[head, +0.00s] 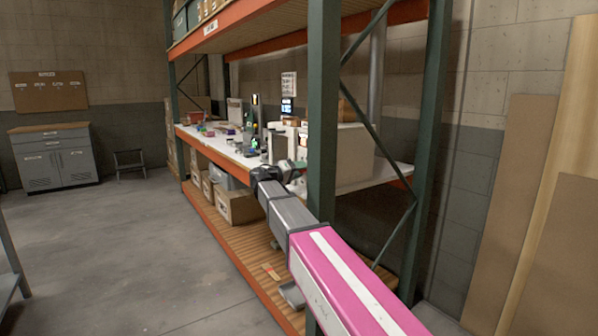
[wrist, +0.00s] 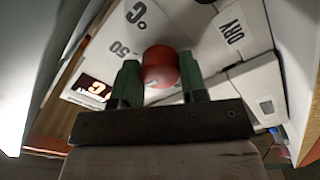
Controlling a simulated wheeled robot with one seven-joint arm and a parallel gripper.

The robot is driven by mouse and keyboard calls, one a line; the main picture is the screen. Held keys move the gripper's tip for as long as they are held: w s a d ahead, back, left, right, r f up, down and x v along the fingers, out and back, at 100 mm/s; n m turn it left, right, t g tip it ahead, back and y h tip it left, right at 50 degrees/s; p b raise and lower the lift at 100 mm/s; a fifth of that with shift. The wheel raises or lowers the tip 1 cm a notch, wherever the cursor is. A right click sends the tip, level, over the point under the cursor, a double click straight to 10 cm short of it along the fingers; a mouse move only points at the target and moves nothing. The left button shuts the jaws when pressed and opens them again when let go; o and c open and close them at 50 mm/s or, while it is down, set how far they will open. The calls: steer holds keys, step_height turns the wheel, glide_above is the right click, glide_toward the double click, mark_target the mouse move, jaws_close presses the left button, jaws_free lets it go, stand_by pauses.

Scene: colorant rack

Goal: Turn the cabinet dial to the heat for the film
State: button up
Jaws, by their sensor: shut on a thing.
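In the wrist view, my gripper (wrist: 158,82) has its two green fingers on either side of a round red knob (wrist: 161,64), closed on it. The knob sits on a pale panel (wrist: 185,25) with the markings "°C", "50" and "DRY", which appear tilted. A dark display (wrist: 96,90) with red lit characters is left of the knob, and its reading is only partly visible. In the head view my arm reaches past the green rack post to the shelf, and my gripper (head: 287,170) is small there. The knob cannot be made out in that view.
A green rack post (head: 322,120) stands close beside my arm. The white shelf (head: 222,142) holds several small items. Cardboard boxes (head: 238,207) stand on the lower deck. A grey cabinet (head: 55,158) and a stool (head: 130,162) are at the back left. The floor (head: 120,250) is clear.

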steer(key=shift+m, duration=0.8)
steer(key=o, duration=0.9)
steer(key=v, duration=1)
steer(key=shift+s+a, duration=0.25)
steer(key=shift+a, duration=0.05)
